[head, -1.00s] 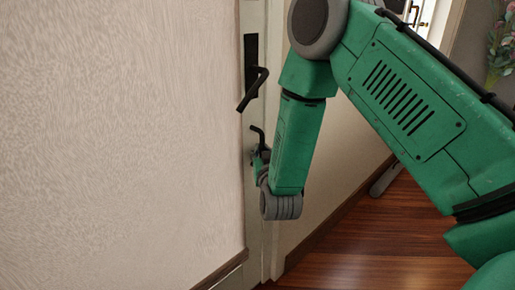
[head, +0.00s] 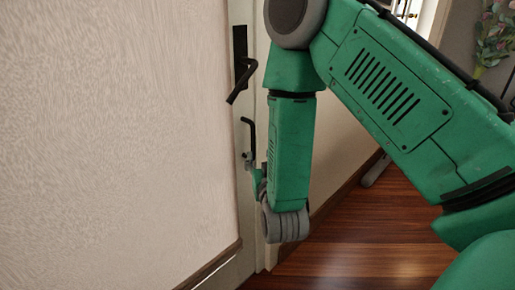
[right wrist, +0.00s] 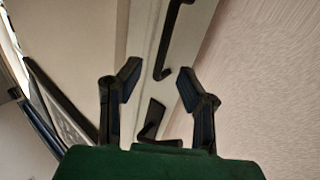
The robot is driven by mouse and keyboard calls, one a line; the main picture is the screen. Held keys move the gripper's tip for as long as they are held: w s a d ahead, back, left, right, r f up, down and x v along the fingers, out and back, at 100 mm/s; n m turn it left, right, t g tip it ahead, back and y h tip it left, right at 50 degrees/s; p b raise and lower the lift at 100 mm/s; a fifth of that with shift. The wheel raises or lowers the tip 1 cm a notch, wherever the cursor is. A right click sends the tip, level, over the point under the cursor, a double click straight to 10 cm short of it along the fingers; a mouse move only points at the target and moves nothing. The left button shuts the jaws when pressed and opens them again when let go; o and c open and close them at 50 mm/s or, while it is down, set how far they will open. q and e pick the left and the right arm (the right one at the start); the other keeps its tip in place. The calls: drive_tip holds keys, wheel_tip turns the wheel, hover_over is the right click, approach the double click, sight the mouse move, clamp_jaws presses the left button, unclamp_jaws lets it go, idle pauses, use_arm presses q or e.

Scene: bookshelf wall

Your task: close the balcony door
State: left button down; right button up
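The balcony door (head: 110,140) fills the left of the head view as a pale, textured panel with a white edge strip. A black lever handle (head: 241,80) on a black plate sits on that strip. It also shows in the right wrist view (right wrist: 171,42). My right gripper (head: 250,150) is just below the handle at the door's edge, partly hidden by my green forearm. In the right wrist view my right gripper (right wrist: 158,82) has its two dark fingers apart, facing the white strip, with nothing held. Contact with the door cannot be told. My left gripper is out of view.
A beige wall (head: 338,160) with a brown baseboard stands right of the door edge. The reddish wood floor (head: 370,235) is open at the lower right. Flowers (head: 494,35) stand at the upper right. A dark-framed item (right wrist: 55,100) shows left in the wrist view.

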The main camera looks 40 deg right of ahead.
drive_tip(key=v, duration=0.5)
idle(0.4)
